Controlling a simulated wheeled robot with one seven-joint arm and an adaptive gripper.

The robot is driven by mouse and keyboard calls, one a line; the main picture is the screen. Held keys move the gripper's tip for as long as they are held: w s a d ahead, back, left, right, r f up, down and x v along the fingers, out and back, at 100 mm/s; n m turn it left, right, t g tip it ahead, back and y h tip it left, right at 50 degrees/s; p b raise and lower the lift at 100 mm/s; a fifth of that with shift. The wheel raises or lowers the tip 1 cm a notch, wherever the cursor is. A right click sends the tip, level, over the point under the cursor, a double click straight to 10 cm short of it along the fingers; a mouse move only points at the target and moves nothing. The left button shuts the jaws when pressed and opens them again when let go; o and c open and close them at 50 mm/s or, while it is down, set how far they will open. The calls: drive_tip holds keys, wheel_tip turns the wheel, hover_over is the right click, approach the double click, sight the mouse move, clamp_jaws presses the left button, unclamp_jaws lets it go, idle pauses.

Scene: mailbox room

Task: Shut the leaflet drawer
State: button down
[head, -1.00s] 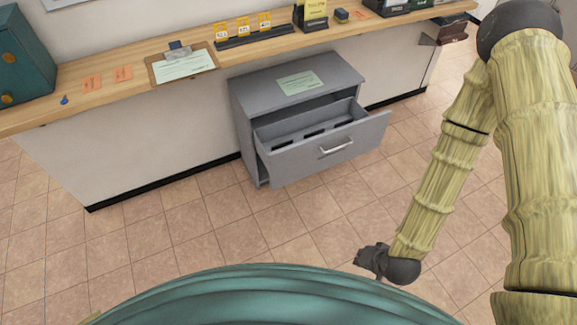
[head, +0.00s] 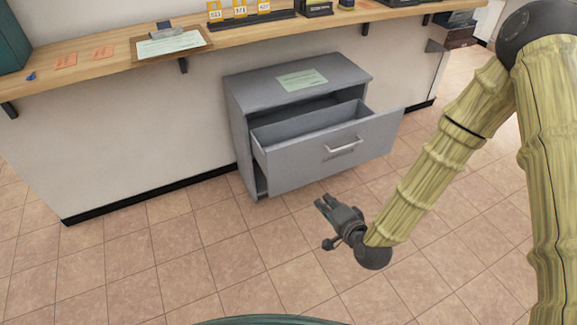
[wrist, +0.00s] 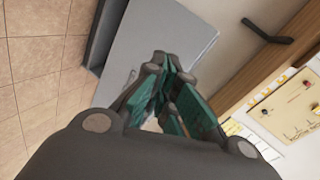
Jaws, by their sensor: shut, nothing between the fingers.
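The leaflet drawer (head: 300,165) is a grey drawer with a silver bar handle in a grey cabinet (head: 245,95) under the counter. It stands pulled out, with its inside showing from above. My gripper (head: 322,203) is shut and empty, in front of the drawer and lower in the picture, apart from it, with its fingers pointing up-left. In the wrist view my gripper (wrist: 170,72) shows its fingers together in front of a grey panel (wrist: 180,35), probably the drawer front. The fingers hide part of that panel.
A pale green sheet (head: 302,80) lies on the cabinet top. The wooden counter (head: 110,72) runs above it, with a clipboard (head: 170,44) and orange slips on it. The tiled floor (head: 190,260) in front is clear.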

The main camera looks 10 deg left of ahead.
drive_tip(key=w+a+m+t+y+b, duration=0.25)
drive_tip(key=w+a+b, duration=0.2)
drive_tip(key=b, duration=0.85)
approach(285, 147)
drive_tip(key=shift+t+y, duration=0.25)
drive_tip(key=shift+t, duration=0.1)
drive_tip(key=x, duration=0.4)
drive_tip(key=f+x, duration=0.1)
drive_tip(key=x, duration=0.2)
